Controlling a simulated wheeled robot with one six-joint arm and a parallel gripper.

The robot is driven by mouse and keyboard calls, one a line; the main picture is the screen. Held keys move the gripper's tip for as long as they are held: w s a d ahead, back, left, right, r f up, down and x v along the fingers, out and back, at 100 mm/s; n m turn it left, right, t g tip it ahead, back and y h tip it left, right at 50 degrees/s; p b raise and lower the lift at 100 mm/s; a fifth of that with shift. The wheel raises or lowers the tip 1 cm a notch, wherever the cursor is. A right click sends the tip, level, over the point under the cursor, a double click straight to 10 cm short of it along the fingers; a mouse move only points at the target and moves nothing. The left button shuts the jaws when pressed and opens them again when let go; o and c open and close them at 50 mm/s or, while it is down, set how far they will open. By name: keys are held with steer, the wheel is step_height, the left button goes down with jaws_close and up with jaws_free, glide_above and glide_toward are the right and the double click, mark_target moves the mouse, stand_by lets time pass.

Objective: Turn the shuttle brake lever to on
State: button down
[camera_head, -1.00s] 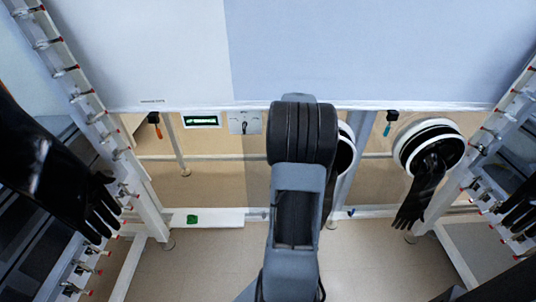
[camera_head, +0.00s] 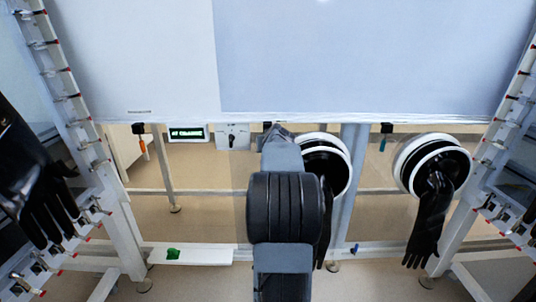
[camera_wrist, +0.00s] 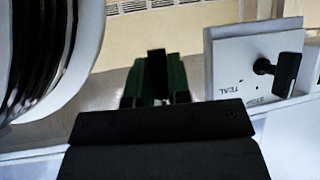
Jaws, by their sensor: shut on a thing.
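A pale panel (camera_head: 226,143) with a small dark lever (camera_head: 232,138) hangs under the white cabinet's lower edge, left of my gripper (camera_head: 277,132). In the wrist view the panel (camera_wrist: 230,62) is at the right, with a black lever handle (camera_wrist: 287,70) standing out from it and small lettering I cannot fully read. My gripper (camera_wrist: 155,98) is shut on a small dark piece (camera_wrist: 157,66) between green-sided fingers. I cannot tell what this piece is. The gripper is beside the lever, apart from it. My arm hides part of the gripper in the head view.
A round glove port (camera_head: 327,165) is close on the right; another port with a black glove (camera_head: 430,220) is farther right. A lit display (camera_head: 188,134), an orange-handled tool (camera_head: 144,148) and a teal-handled tool (camera_head: 383,143) hang along the cabinet edge. A white shelf (camera_head: 215,256) is below.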

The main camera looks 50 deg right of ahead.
steer(key=shift+d, duration=0.1)
stand_by(0.3)
steer(key=c, duration=1.4)
jaws_free()
steer(key=shift+s, duration=0.1)
steer(key=o, duration=0.3)
steer(key=p+v, duration=0.1)
steer(key=v, duration=1.2)
steer(key=shift+s+a+r+p, duration=0.2)
steer(key=shift+s+a+p, duration=0.05)
steer(key=shift+p, duration=0.05)
